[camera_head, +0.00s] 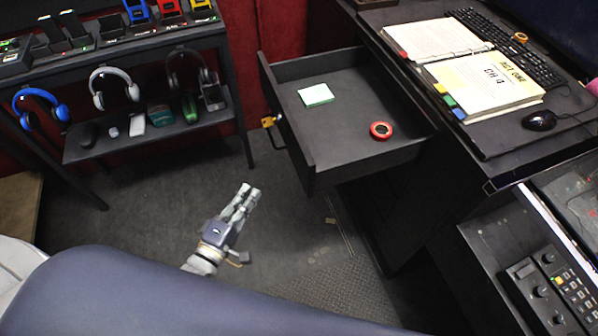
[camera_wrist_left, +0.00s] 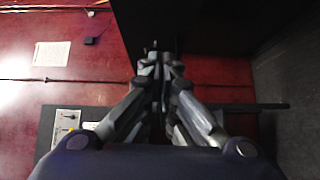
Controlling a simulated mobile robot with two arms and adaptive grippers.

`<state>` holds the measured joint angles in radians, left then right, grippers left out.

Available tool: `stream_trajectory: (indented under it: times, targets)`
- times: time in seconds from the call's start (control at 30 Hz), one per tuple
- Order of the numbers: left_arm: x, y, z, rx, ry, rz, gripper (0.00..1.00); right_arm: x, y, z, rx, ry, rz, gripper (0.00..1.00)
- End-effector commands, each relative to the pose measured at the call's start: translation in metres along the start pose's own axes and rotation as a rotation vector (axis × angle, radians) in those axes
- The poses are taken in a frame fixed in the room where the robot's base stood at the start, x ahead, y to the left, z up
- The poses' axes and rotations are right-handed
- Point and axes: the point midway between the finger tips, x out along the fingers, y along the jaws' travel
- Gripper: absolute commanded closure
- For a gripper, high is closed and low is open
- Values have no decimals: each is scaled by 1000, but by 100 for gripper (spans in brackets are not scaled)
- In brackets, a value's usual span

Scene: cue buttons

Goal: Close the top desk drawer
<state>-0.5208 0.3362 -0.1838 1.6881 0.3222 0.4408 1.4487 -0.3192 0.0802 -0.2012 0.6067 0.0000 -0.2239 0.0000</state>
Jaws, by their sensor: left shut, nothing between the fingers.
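The top desk drawer (camera_head: 352,155) is black and stands pulled far out from the desk, toward the left in the head view. Inside it lie a pale note pad (camera_head: 315,95) and a round red item (camera_head: 381,131). A handle with a key (camera_head: 268,121) shows on its front panel. My left gripper (camera_head: 251,192) is shut and empty, in front of and below the drawer front, apart from it in the head view. Its shut fingers (camera_wrist_left: 160,70) also show in the left wrist view, before a dark surface and a red wall. My right gripper is not in view.
A dark shelf (camera_head: 150,145) with headphones stands at the left. A control panel (camera_head: 560,290) is at lower right. Floor between shelf and drawer is clear.

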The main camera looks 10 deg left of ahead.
Motion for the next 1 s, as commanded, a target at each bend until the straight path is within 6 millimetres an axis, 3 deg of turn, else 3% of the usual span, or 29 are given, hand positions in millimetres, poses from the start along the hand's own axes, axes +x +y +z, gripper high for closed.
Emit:
stream_trajectory:
  times: [0.17,0.33,0.63,0.8,1.0]
  targets:
    - [11,10,0,-30,0,25,100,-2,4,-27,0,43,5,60]
    - [41,12,0,-27,0,25,100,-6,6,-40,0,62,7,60]
    - [103,12,0,-26,0,23,100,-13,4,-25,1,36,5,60]
    - [120,12,19,-28,0,21,100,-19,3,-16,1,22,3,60]
    - [128,11,28,-26,-1,20,100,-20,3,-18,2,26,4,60]
